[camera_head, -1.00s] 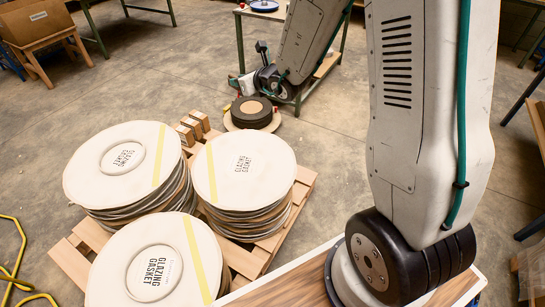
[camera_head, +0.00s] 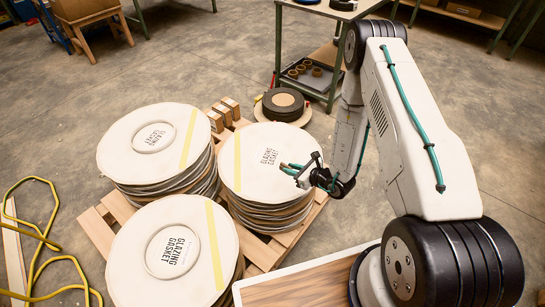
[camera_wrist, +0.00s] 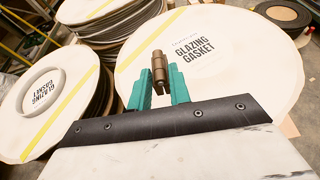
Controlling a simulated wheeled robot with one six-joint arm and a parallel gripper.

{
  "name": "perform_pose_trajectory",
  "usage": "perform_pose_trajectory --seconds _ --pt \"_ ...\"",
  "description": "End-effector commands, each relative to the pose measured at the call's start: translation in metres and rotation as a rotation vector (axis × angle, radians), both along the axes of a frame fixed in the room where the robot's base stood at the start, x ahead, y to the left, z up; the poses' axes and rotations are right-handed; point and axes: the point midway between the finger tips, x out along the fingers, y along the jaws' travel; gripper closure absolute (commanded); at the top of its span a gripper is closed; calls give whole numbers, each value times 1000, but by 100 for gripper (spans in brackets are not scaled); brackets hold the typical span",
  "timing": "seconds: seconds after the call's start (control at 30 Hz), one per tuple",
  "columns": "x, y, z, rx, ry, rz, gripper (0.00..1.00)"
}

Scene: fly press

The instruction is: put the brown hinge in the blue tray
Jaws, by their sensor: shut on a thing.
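My gripper (camera_head: 291,168) is shut on the brown hinge (camera_wrist: 160,68). In the wrist view the hinge stands up between the two teal fingers (camera_wrist: 159,88), its upper part showing above them. In the head view the gripper is over the right-hand stack of glazing gaskets, and the hinge is too small to make out clearly. A blue rim, likely the blue tray (camera_head: 306,1), shows on the green-legged table at the top edge, mostly cut off. The gripper is well short of that table.
Three gasket stacks (camera_head: 176,252) sit on a wooden pallet (camera_head: 97,229). Dark round discs (camera_head: 283,103) lie between pallet and table (camera_head: 325,9). The table's lower shelf holds a tray of rings (camera_head: 315,72). A yellow cable (camera_head: 43,237) lies at left. Open floor extends at upper left.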

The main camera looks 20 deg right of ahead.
Motion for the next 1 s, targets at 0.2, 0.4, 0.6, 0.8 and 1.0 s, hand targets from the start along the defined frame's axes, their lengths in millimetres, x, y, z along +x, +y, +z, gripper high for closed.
perform_pose_trajectory --seconds 0.2,0.4,0.6,0.8,1.0 --pt "-38 8 -47 1 3 21 100" --pt "-30 10 -57 -2 -5 27 100" --pt "22 8 -61 -2 -8 26 100" --pt "73 6 -66 -2 -4 27 100" --pt "102 5 -69 0 -1 26 100"
